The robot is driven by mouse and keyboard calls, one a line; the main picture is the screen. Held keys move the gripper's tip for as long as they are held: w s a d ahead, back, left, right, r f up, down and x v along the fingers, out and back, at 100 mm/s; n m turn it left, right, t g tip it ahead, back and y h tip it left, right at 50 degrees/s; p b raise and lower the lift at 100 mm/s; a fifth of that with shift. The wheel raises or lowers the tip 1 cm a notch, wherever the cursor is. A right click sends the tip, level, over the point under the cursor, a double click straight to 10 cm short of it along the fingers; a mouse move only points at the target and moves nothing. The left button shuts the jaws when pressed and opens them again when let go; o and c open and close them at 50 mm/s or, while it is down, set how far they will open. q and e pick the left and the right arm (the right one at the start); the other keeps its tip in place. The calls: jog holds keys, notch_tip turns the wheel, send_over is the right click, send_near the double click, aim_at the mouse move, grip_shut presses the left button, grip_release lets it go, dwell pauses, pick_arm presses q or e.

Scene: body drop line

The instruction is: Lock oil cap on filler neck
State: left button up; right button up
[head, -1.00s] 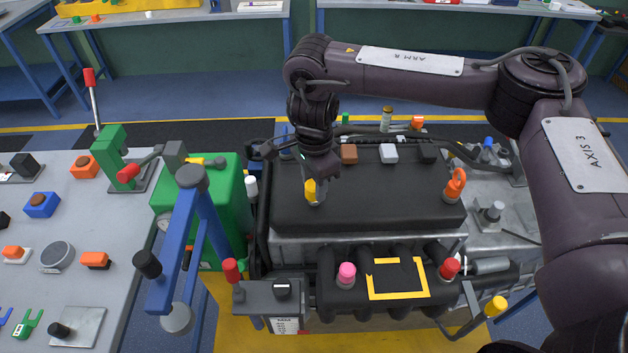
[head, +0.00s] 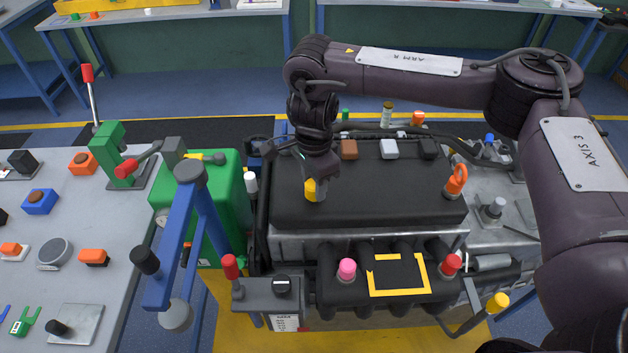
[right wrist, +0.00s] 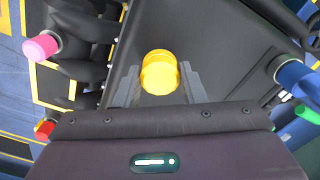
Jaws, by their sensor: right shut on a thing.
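The yellow oil cap (head: 314,189) is upright at the front left of the black engine cover (head: 385,205). My right gripper (head: 318,184) reaches down from above and is shut on the cap. In the right wrist view the cap (right wrist: 160,73) sits between the two grey fingers (right wrist: 158,88). The filler neck is hidden under the cap and gripper, so I cannot tell how the cap sits on it. My left gripper is not in view.
An orange lifting eye (head: 456,180) stands at the cover's right. A pink cap (head: 347,268) and a red cap (head: 451,262) are in front. A blue frame (head: 175,250) and green housing (head: 228,180) stand left. The cover's middle is clear.

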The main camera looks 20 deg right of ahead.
jog(key=shift+f+b, duration=0.3)
jog(key=shift+f, duration=0.05)
jog(key=o, duration=1)
jog(key=shift+c, duration=0.2)
